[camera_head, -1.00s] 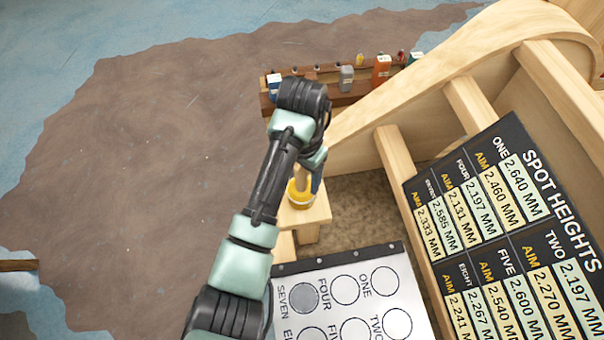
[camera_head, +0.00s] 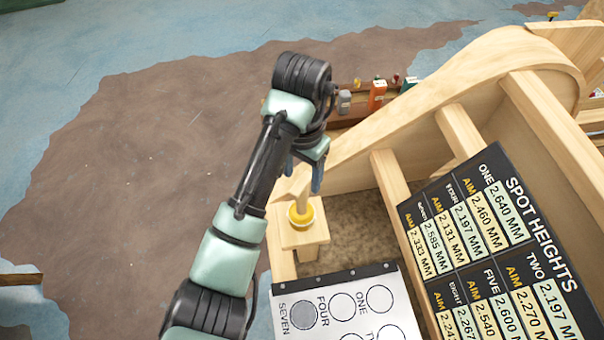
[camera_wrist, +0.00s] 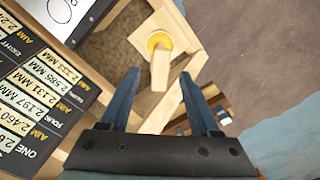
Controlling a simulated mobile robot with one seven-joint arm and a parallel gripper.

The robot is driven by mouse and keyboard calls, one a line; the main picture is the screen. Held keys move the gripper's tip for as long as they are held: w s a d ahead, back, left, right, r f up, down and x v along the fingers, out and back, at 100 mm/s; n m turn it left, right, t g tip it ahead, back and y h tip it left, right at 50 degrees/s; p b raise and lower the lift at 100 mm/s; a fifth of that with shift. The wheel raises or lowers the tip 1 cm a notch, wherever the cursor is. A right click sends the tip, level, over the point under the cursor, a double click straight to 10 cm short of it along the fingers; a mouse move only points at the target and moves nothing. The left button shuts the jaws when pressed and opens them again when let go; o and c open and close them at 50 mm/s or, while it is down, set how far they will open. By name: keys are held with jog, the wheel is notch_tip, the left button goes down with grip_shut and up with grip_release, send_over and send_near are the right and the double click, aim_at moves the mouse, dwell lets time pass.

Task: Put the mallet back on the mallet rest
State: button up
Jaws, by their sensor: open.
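The mallet has a yellow round head (camera_head: 301,214) and a pale wooden handle (camera_head: 296,189) pointing up. It stands head down on a small wooden platform (camera_head: 306,238), which looks like the mallet rest. The wrist view also shows the mallet's yellow head (camera_wrist: 159,42), with the handle (camera_wrist: 160,70) pointing toward the camera. My gripper (camera_head: 305,176) is open and empty, above the handle. In the wrist view the two blue fingers of my gripper (camera_wrist: 159,74) lie apart, one to each side of the handle's end, with gaps between.
A curved wooden frame with ribs (camera_head: 450,90) rises right of my gripper. A black spot heights board (camera_head: 490,240) leans on it. A white sheet with circles (camera_head: 340,305) lies in front of the platform. A wooden rack with small bottles (camera_head: 350,115) stands behind.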

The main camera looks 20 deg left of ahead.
jog(key=shift+r, duration=0.45)
jog(key=w+d+r+t, duration=0.5)
jog(key=w+r, duration=0.1)
jog(key=r, duration=0.2)
jog(key=w+d+r+t, duration=0.4)
jog(key=w+d+r, duration=0.1)
jog(key=w+r, duration=0.25)
jog(key=d+r+t+h, duration=0.1)
jog(key=d+r+t, duration=0.15)
jog(key=r, duration=0.55)
jog(key=d+r+t+h, duration=0.15)
jog(key=r+t, duration=0.25)
jog(key=r, duration=0.4)
jog(key=s+r+n+t+y, duration=0.1)
jog(key=s+r+t, duration=0.5)
jog(key=s+r, duration=0.3)
jog(key=s+r+n+t+y, duration=0.1)
jog(key=s+r+t, duration=0.5)
jog(key=s+r, duration=0.4)
notch_tip(320, 180, up, 5)
jog(key=shift+d, duration=0.2)
